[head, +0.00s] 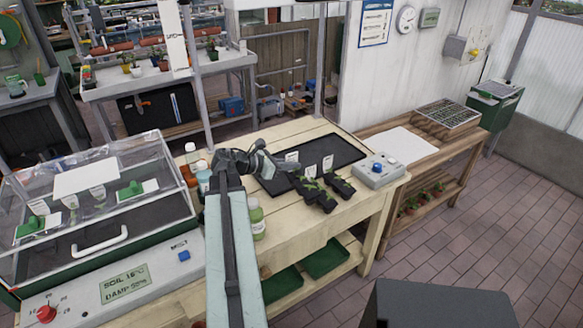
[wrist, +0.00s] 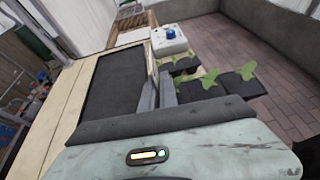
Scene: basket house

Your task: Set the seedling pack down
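The near seedling pack (head: 314,192) is a row of black cells with green seedlings. It is by the front of the wooden bench, and in the wrist view (wrist: 236,87) it stretches right from my fingers. My gripper (head: 283,164) is at the pack's left end, its grey fingers (wrist: 158,88) close together and seemingly shut on that end. I cannot tell whether the pack's underside touches the bench. A second seedling pack (head: 339,185) lies just behind, also in the wrist view (wrist: 184,65). A black tray (head: 341,150) lies flat behind my gripper.
A grey box with a blue button (head: 378,169) stands right of the packs. Bottles (head: 256,218) stand by my arm. A clear-lidded propagator (head: 95,205) is at left. A lower wooden table (head: 425,150) with a seed tray (head: 448,115) is beyond.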

